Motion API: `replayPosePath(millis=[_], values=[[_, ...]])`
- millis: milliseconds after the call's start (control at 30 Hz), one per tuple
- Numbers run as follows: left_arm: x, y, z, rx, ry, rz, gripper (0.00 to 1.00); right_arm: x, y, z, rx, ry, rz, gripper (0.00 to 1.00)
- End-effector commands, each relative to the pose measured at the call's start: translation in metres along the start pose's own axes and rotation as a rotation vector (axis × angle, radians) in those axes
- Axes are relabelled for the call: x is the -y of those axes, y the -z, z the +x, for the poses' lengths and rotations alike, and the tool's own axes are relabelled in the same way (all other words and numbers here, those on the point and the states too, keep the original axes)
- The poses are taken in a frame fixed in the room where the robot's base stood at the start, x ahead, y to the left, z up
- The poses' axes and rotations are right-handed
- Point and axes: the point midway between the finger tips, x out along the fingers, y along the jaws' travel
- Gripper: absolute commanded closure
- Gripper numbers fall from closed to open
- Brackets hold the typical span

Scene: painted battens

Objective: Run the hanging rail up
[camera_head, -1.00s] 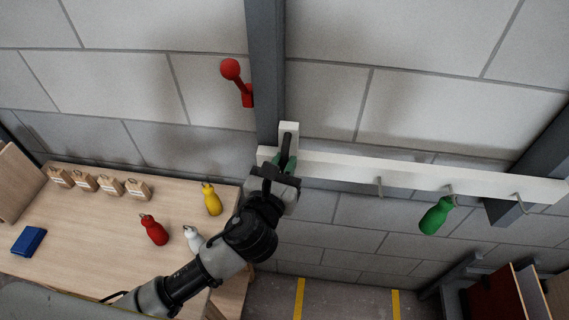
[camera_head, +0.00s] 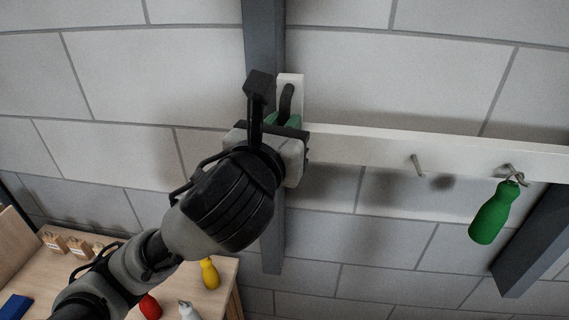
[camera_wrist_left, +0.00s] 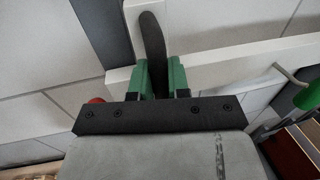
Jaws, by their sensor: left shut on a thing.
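The hanging rail (camera_head: 350,146) is a long white bar across the dark posts, with wire hooks along it. A green bottle-shaped piece (camera_head: 493,213) hangs from one hook. At its left end a white upright block (camera_head: 291,82) carries a dark handle (camera_head: 287,101), which also shows in the wrist view (camera_wrist_left: 152,38). My left gripper (camera_head: 284,119), with green fingers, is shut on this handle; in the wrist view the fingers (camera_wrist_left: 158,78) sit on either side of it. A bit of red (camera_wrist_left: 97,101) shows left of the gripper in the wrist view. My right gripper is not in view.
A dark post (camera_head: 264,40) runs up behind the rail's left end, another (camera_head: 537,240) stands at the right. A wooden table (camera_head: 110,285) at lower left holds yellow (camera_head: 209,274), red (camera_head: 150,307) and white (camera_head: 188,311) bottle-shaped pieces. The block wall above is clear.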

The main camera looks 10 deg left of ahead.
Motion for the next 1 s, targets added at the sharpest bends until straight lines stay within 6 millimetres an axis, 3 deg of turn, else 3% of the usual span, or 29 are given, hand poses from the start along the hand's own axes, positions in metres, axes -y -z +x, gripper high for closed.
replayPosePath(millis=[200, 633, 667, 800, 1000], values=[[0.000, -0.024, 0.000, 0.005, -0.002, 0.000, 1.00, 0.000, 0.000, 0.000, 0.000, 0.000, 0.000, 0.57], [-0.001, -0.027, 0.000, 0.003, -0.003, 0.000, 1.00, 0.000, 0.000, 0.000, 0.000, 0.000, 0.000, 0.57], [-0.001, -0.027, 0.000, 0.003, -0.003, 0.000, 0.80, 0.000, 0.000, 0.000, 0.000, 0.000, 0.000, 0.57], [0.000, -0.027, 0.000, 0.002, -0.002, 0.000, 0.59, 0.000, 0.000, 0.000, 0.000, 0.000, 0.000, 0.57], [0.000, -0.026, 0.000, 0.001, -0.002, 0.001, 0.59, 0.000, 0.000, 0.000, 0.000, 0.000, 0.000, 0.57]])
